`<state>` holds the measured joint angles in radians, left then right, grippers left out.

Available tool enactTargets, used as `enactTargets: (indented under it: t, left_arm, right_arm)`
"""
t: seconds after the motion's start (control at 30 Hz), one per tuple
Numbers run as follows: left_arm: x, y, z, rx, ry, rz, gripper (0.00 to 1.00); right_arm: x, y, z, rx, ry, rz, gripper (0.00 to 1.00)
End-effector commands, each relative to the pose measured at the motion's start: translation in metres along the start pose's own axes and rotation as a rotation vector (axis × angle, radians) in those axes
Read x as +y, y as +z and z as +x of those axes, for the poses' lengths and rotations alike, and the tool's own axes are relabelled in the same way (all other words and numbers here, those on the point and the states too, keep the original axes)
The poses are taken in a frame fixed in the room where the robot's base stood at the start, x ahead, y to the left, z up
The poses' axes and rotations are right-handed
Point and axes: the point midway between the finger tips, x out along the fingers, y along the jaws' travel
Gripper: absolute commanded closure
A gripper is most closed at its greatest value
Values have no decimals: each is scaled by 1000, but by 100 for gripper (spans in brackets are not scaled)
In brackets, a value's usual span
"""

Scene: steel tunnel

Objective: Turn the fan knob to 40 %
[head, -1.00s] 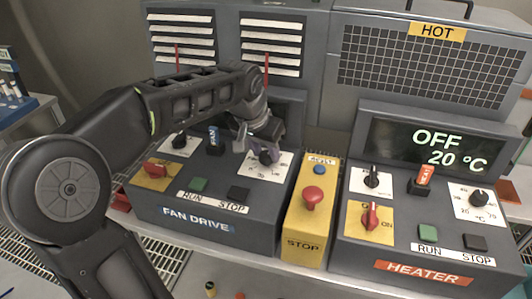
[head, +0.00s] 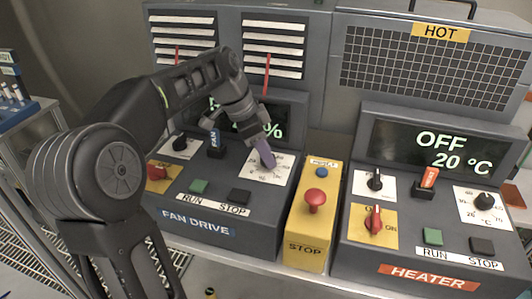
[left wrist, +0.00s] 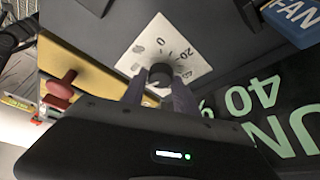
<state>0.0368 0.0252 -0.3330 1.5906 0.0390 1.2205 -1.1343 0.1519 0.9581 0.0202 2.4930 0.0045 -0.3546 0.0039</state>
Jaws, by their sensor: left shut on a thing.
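The fan knob (left wrist: 160,74) is a dark round knob on a white scale plate (left wrist: 165,45), on the grey fan drive panel. My left gripper (left wrist: 158,94) is shut on it, one finger on each side. In the head view the left gripper (head: 266,158) comes down tilted over the scale plate (head: 283,166) and hides the knob. The fan display (left wrist: 262,100) reads RUN and 40 % in green in the left wrist view. In the head view my arm covers most of this display. My right gripper is not in view.
The blue FAN tag (head: 214,139), the green run button (head: 199,186) and the black stop button (head: 239,197) are near the knob. A yellow box with a red stop button (head: 314,198) stands to the right. Beyond it is the heater panel (head: 345,235), reading OFF, 20 °C.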

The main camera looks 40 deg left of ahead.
Motion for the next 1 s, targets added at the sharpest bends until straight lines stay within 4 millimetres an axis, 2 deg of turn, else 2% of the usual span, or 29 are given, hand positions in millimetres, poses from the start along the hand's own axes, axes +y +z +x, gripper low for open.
enactTargets:
  t: [0.6, 0.63, 0.87, 1.0]
  left_arm:
    - [-1, 1, 0, -2, 20, 55, 100]
    - [-1, 1, 0, -2, 20, 54, 62]
    - [-1, 0, 0, -2, 21, 54, 44]
    - [-1, 0, 0, -2, 21, 54, 43]
  right_arm:
    - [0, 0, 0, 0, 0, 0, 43]
    - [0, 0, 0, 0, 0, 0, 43]
    - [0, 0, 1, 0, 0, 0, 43]
    - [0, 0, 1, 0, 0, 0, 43]
